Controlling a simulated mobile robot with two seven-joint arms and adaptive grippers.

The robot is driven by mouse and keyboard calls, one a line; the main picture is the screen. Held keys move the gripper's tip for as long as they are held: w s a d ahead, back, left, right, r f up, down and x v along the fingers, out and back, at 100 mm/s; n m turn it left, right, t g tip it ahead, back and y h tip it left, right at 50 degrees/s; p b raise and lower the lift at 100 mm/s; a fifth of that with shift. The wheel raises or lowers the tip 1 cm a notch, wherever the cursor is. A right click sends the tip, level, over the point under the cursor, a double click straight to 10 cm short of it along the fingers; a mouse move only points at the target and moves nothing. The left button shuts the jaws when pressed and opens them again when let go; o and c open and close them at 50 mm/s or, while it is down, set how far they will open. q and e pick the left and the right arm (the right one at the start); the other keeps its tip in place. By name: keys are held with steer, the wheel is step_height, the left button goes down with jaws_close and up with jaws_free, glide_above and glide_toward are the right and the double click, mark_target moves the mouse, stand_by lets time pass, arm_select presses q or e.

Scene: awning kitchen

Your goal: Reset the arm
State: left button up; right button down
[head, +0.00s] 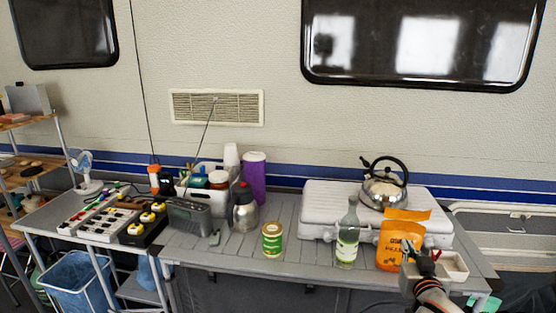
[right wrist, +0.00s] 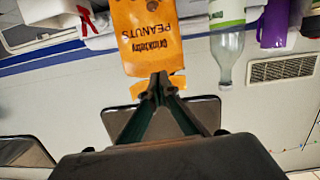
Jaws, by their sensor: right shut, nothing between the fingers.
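My right gripper (head: 411,256) is at the right end of the table, in front of the orange peanuts bag (head: 392,240). In the right wrist view, which looks upside down, its fingertips (right wrist: 157,84) are together with nothing held between them. The orange bag (right wrist: 150,35) shows just beyond the fingertips in that view; I cannot tell if they touch it. The bag stands upright in the head view. My left gripper is in neither view.
A clear bottle (head: 347,243), a white stove (head: 318,211) with a kettle (head: 383,193), and a white box (head: 453,268) stand close to the right gripper. A green can (head: 272,241) and a steel flask (head: 244,214) are further left. The table's front middle is clear.

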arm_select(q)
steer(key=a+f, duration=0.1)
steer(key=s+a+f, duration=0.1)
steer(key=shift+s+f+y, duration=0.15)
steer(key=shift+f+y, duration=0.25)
arm_select(e)
steer(key=s+a+f+n+g+y, duration=0.1)
steer(key=s+a+f+n+y, duration=0.1)
steer(key=s+a+f, duration=0.4)
steer(key=s+a+f+n+g+y, duration=0.2)
steer(key=s+a+f, duration=0.4)
steer(key=s+f, duration=0.8)
steer(key=s+a+f+n+g+y, duration=0.2)
steer(key=s+a+f, duration=0.4)
steer(key=s+f, duration=0.5)
steer(key=shift+n, duration=0.3)
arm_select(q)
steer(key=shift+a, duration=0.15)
arm_select(e)
steer(key=shift+w+a+f, duration=0.1)
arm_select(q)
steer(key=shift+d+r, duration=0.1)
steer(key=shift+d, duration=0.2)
